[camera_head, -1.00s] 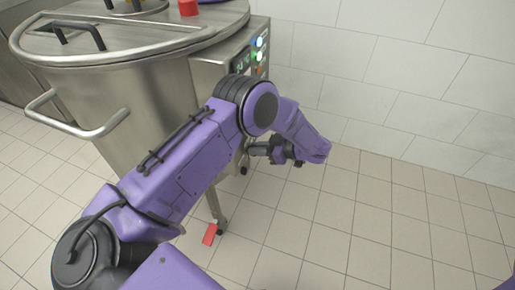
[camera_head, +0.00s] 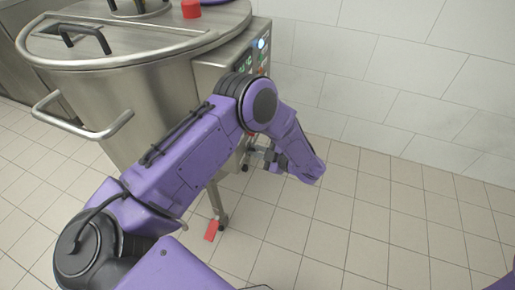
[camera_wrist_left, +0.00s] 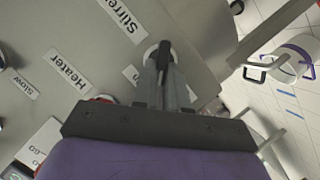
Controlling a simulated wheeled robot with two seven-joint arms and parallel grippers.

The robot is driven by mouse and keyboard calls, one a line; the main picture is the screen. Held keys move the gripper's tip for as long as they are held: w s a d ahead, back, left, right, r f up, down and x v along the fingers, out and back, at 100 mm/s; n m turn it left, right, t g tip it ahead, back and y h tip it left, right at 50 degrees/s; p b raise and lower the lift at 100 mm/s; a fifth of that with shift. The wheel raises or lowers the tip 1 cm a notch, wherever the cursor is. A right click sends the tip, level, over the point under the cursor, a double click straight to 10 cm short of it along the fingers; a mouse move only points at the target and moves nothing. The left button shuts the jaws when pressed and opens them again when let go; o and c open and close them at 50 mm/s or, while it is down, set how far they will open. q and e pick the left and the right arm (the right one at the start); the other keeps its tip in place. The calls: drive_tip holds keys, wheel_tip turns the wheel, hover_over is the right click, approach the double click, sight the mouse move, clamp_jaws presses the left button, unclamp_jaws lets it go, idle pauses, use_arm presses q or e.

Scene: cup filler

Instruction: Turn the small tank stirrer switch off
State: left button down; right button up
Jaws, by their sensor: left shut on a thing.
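The small tank stirrer switch (camera_wrist_left: 165,50) is a black knob on a pale round base, next to the label "Stirrer" (camera_wrist_left: 121,17) in the left wrist view. My left gripper (camera_wrist_left: 165,66) is shut on this knob, with a grey finger on either side of it. In the head view my left gripper (camera_head: 254,155) reaches the control box from the right, low on its side. The switch is hidden there behind my arm. My right gripper is not in view.
A large steel tank (camera_head: 140,105) with a lid and side handles stands at the left. Its control box (camera_head: 208,75) carries lit lamps (camera_head: 262,43). A "Heater" label (camera_wrist_left: 68,72) is near the switch. A red piece (camera_head: 211,230) lies by the tank's leg. Open tiled floor lies right.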

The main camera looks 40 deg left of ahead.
use_arm(q)
drive_tip(key=n+t+y+b, duration=0.1)
drive_tip(key=n, duration=0.1)
drive_tip(key=f+n+y+b, duration=0.1)
drive_tip(key=n, duration=0.2)
drive_tip(key=n+t+y+b, duration=0.1)
drive_tip(key=n, duration=0.1)
drive_tip(key=shift+s+d+f+n+t, duration=0.15)
drive_tip(key=shift+s+f+n+t, duration=0.15)
drive_tip(key=shift+s+n, duration=0.1)
idle(0.4)
drive_tip(key=c, duration=1.2)
unclamp_jaws()
drive_tip(key=shift+w, duration=0.1)
drive_tip(key=shift+o, duration=0.2)
drive_tip(key=s+d, duration=0.1)
drive_tip(key=d, duration=0.9)
drive_tip(key=shift+s+d, duration=0.2)
drive_tip(key=shift+s, duration=0.15)
